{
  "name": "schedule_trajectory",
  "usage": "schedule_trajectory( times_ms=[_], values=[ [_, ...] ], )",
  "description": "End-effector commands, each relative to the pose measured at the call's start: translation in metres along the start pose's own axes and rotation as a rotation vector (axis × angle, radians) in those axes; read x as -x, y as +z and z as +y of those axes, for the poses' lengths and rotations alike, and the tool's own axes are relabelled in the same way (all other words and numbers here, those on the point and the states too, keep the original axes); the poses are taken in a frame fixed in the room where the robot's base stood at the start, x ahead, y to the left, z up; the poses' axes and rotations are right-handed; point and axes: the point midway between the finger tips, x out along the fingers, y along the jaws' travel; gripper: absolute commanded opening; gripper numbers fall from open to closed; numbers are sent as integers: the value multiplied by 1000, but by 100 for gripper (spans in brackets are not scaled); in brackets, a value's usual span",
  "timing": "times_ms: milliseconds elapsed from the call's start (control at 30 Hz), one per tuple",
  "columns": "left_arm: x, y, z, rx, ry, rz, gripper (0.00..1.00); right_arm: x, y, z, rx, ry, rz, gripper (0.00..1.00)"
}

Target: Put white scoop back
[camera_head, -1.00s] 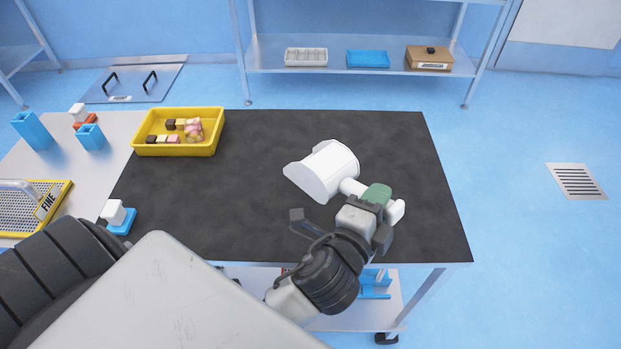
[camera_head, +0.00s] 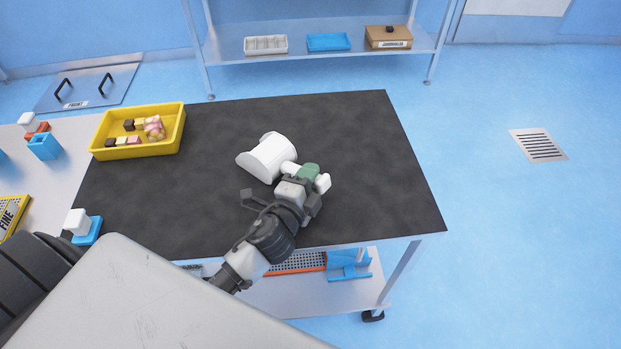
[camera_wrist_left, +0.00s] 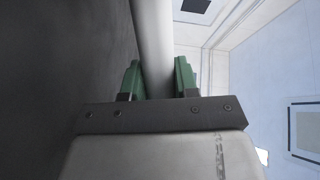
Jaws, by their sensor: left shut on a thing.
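The white scoop (camera_head: 271,157) is at the middle of the black-topped table (camera_head: 370,150) in the head view, with its bowl toward the upper left and its handle toward the lower right. My left gripper (camera_head: 308,172) is shut on the scoop's handle. In the left wrist view, the white handle (camera_wrist_left: 152,45) runs between the green fingertips of the left gripper (camera_wrist_left: 157,80). I cannot tell whether the scoop touches the table top or is a little above it. My right gripper is not in view.
A yellow tray (camera_head: 172,140) with several small pieces stands at the table's left end. A white-and-blue item (camera_head: 84,226) and a blue container (camera_head: 44,146) are further left. A shelf (camera_head: 225,50) with trays and a box (camera_head: 389,38) stands behind. The table's right part is clear.

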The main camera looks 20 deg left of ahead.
Motion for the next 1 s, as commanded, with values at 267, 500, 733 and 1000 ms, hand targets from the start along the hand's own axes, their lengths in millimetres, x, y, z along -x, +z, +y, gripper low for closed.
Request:
schedule_trajectory(
  times_ms=[267,500,733,1000],
  values=[
    [0,0,1,-2,-2,0,6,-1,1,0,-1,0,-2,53],
    [0,0,2,-1,0,0,55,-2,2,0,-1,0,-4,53],
    [0,0,2,-1,0,0,55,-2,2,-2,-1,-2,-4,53],
    [24,0,2,-1,3,0,55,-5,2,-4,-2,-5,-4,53]
  ],
)
